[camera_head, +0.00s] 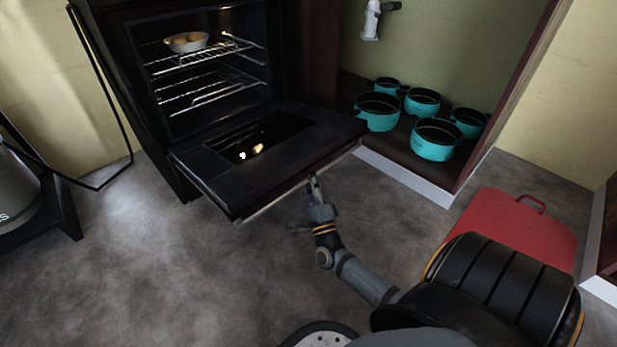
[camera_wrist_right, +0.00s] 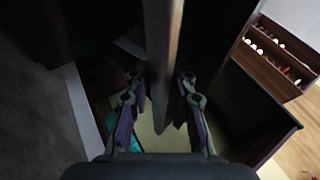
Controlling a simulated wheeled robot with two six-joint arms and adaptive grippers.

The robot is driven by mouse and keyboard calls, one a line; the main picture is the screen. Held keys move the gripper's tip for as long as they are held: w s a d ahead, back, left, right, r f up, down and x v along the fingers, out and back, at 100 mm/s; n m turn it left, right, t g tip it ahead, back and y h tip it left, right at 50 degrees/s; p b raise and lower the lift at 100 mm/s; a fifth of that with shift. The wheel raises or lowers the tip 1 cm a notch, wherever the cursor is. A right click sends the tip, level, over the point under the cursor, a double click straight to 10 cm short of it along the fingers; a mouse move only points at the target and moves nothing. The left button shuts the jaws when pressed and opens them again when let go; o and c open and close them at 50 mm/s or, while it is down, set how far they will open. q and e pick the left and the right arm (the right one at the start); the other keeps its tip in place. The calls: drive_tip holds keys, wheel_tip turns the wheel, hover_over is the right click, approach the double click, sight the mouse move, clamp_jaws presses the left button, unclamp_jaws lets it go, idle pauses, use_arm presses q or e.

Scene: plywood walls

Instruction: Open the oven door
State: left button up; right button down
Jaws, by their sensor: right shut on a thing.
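The black oven (camera_head: 135,80) stands at the upper left, with its door (camera_head: 310,128) folded down and lying about level. The oven's inside, with wire racks, is exposed. The pale handle bar (camera_head: 275,200) runs along the door's outer edge. My right gripper (camera_head: 314,181) reaches this bar near its middle. In the right wrist view, the bar (camera_wrist_right: 162,45) passes between the two fingers of my right gripper (camera_wrist_right: 160,90), which is shut on it. My left gripper is not in view.
A white dish (camera_head: 187,42) with food sits on the upper rack. Several teal pots (camera_head: 437,140) stand in the open cabinet at right. A red board or case (camera_head: 520,228) lies on the floor. A dark metal frame (camera_head: 103,90) stands left. The grey floor before the door is clear.

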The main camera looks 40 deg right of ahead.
drive_tip(key=shift+r, duration=0.1)
drive_tip(key=c, duration=1.2)
unclamp_jaws()
drive_tip(key=shift+a, duration=0.1)
drive_tip(key=shift+s, duration=0.1)
drive_tip(key=v, duration=0.7)
drive_tip(key=shift+s+a, duration=0.1)
